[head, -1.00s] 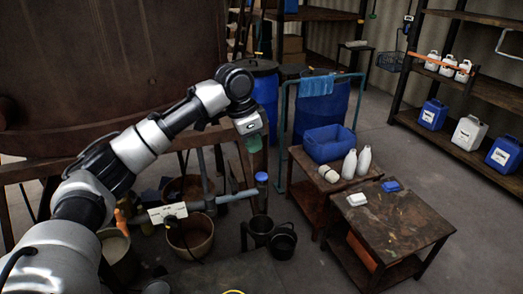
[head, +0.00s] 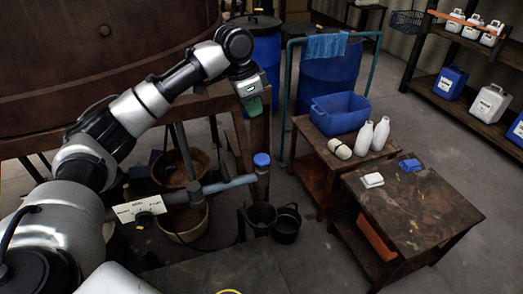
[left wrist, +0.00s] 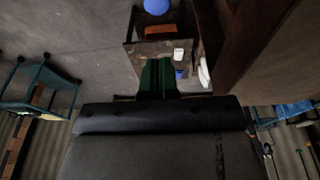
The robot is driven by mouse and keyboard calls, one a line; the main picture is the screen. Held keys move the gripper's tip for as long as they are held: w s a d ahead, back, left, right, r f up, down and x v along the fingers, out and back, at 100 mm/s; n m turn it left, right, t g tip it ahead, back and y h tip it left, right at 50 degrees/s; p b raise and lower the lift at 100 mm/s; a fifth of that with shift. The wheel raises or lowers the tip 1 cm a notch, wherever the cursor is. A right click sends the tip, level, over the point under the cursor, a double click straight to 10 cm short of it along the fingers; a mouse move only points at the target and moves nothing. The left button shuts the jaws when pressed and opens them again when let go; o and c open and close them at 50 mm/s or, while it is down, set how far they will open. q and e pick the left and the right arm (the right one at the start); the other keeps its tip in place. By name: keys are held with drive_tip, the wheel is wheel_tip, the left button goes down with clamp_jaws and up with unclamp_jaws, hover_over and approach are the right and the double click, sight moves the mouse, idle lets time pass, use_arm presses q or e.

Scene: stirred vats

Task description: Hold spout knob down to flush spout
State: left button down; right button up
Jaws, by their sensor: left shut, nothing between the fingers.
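The spout knob (head: 262,160) is a blue cap on top of a short upright at the right end of the grey spout pipe (head: 228,184). A round blue top, which looks like the same knob (left wrist: 157,6), is cut by the top edge of the left wrist view. My left gripper (head: 254,105) is above the knob in the head view, pointing down, with a clear gap between them. Its green fingers (left wrist: 158,78) are together and empty in the left wrist view. My right gripper is not in view.
A large rusty vat (head: 90,60) stands behind the arm. A label plate (head: 140,207) is on the pipe's left. Black buckets (head: 286,224) stand on the floor near the spout.

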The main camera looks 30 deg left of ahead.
sight(264, 156)
use_arm(q)
drive_tip(key=shift+f, duration=0.1)
idle(0.3)
drive_tip(key=x, duration=0.4)
drive_tip(key=p+x, duration=0.1)
drive_tip(key=x, duration=0.7)
drive_tip(key=shift+s+a+f+p, duration=0.2)
drive_tip(key=shift+s+f+p, duration=0.15)
drive_tip(key=shift+s+f, duration=0.1)
drive_tip(key=shift+f, duration=0.55)
drive_tip(key=shift+f, duration=0.15)
